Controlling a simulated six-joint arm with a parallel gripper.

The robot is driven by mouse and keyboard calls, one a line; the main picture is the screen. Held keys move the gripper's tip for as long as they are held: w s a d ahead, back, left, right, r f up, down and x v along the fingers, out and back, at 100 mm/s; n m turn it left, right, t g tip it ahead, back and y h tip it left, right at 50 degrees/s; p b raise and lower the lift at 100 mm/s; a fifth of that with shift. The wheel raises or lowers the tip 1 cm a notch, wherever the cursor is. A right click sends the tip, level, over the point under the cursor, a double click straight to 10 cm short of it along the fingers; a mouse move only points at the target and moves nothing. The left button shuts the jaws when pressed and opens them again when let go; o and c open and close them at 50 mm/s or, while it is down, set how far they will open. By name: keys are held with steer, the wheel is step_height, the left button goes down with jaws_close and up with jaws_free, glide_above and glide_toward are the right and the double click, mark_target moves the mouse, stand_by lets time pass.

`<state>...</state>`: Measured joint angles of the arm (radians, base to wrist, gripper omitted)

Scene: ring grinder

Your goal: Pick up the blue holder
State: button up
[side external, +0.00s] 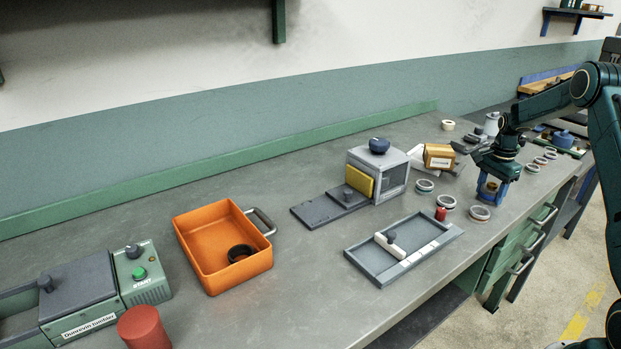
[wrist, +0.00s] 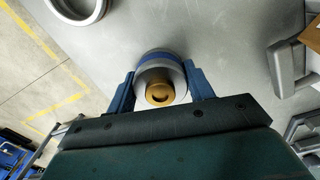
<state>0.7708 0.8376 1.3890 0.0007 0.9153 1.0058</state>
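The blue holder (wrist: 160,76) appears in the wrist view as a grey round body with a blue band and a gold knob on top. My gripper (wrist: 160,68) has its two blue fingers on either side of it, with the tips at the band. I cannot tell whether the fingers press on it or stand just clear. In the side external view my gripper (side external: 490,194) points down at the right part of the bench, with the gold knob (side external: 492,186) between its fingers. The fingers hide most of the holder there.
Several rings, one a grey ring (side external: 480,213), lie close around my gripper. A red cylinder (side external: 440,214), a cardboard box (side external: 438,156) and a grey tray (side external: 361,263) are to the left. Farther left are a grey machine (side external: 395,177) and an orange bin (side external: 190,243). The bench's front edge is near.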

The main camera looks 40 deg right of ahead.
mark_target(492, 184)
steer(key=shift+r, duration=0.1)
steer(key=c, duration=0.3)
steer(key=shift+r, duration=0.1)
step_height(492, 184, up, 20)
steer(key=shift+f, duration=0.1)
stand_by(0.5)
steer(key=shift+w+a, duration=0.1)
stand_by(0.5)
